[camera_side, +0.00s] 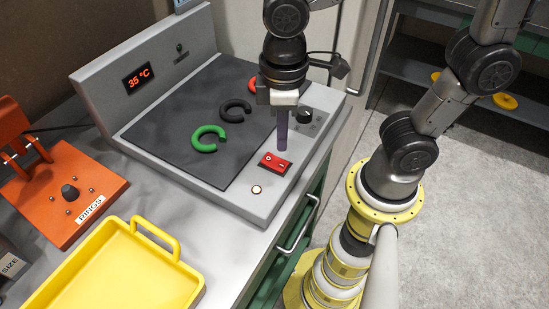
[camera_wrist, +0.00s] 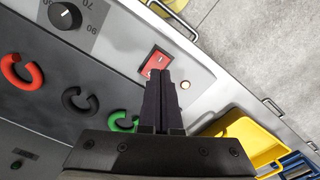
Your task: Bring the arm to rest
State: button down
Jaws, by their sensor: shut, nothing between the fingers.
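My gripper (camera_side: 282,147) is shut and empty, pointing down just above the red rocker switch (camera_side: 275,163) on the press's front panel. In the wrist view the closed fingertips (camera_wrist: 160,74) overlap the lower part of the red switch (camera_wrist: 154,62); I cannot tell whether they touch it. The press (camera_side: 190,168) has a dark plate and a display reading 35 °C (camera_side: 138,78). My arm stands at the right, bent over the press.
Green (camera_side: 208,139), black (camera_side: 236,110) and red (camera_side: 252,86) C-shaped rings lie on the dark plate. A knob (camera_side: 304,117) sits behind the switch. A yellow tray (camera_side: 170,290) and an orange device (camera_side: 60,205) are at left. Open floor (camera_side: 470,200) lies at right.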

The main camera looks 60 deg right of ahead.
jog(key=shift+r, duration=1)
jog(key=s+d+r+m+t, duration=0.1)
jog(key=s+d+m+t, duration=0.1)
jog(key=d, duration=0.3)
jog(key=s+d+r+m+t, duration=0.1)
jog(key=d+r+m+t, duration=0.1)
jog(key=d, duration=0.4)
jog(key=shift+s+d+r+m+t, duration=0.25)
jog(key=shift+s+m+t, duration=0.15)
jog(key=shift+m+t, duration=0.5)
